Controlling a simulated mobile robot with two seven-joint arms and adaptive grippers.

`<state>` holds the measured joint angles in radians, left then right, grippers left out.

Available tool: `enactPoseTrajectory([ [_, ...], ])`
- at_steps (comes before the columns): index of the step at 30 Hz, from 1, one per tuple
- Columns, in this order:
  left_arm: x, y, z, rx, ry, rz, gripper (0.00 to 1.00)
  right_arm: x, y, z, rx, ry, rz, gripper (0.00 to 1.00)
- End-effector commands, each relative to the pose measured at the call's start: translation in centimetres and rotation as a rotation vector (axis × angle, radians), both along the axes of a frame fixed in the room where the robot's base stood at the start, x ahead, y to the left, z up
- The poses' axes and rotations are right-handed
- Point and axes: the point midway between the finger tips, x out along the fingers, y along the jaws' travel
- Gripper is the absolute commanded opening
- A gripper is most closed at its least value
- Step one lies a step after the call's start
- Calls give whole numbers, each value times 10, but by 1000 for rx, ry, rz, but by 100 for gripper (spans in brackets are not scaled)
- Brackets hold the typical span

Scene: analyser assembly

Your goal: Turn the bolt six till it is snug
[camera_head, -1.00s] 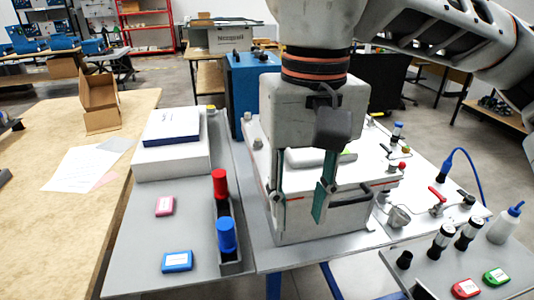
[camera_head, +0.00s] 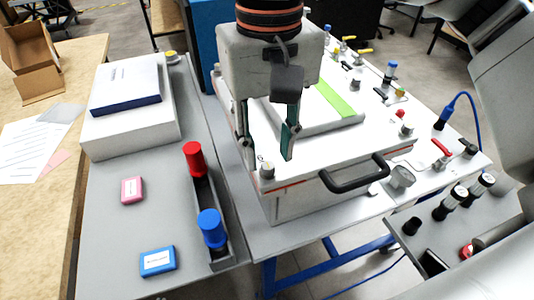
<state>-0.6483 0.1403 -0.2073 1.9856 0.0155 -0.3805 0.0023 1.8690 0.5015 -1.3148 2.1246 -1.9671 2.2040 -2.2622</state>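The analyser (camera_head: 300,205) is a white box with a black front handle (camera_head: 352,175) and a lid bearing a green strip. Grey bolt heads stand on its top: one at the near left corner (camera_head: 267,170), one at the near right corner (camera_head: 406,130) and one at the left edge (camera_head: 217,97). I see no numbers telling which is bolt six. My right gripper (camera_head: 267,148) points down over the near left part of the lid. Its two fingers are apart with nothing visible between them. The near left bolt appears just below the fingertips; the height gap is unclear. My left gripper is not in view.
Left of the analyser, a grey table (camera_head: 110,215) holds a white box (camera_head: 130,125), a rack with red (camera_head: 194,158) and blue (camera_head: 211,225) cylinders, and small pink and blue boxes. Fittings, valves and a blue cable (camera_head: 470,110) stand on the right.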

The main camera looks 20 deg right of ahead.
Motion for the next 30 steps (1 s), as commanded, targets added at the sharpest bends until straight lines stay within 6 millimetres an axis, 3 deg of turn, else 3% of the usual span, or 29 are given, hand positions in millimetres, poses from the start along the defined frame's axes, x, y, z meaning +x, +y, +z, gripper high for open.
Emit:
enactPoseTrajectory([
  [6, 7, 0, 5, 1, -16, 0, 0, 0, 0, -22, 0, 1, 0, 31],
  [16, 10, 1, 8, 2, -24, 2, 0, 0, 0, -25, 1, -1, 0, 31],
  [20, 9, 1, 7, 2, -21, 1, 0, 0, 0, -25, 1, -1, 0, 0],
  [30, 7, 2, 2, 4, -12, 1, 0, 0, 0, -25, 1, -2, -18, 0],
])
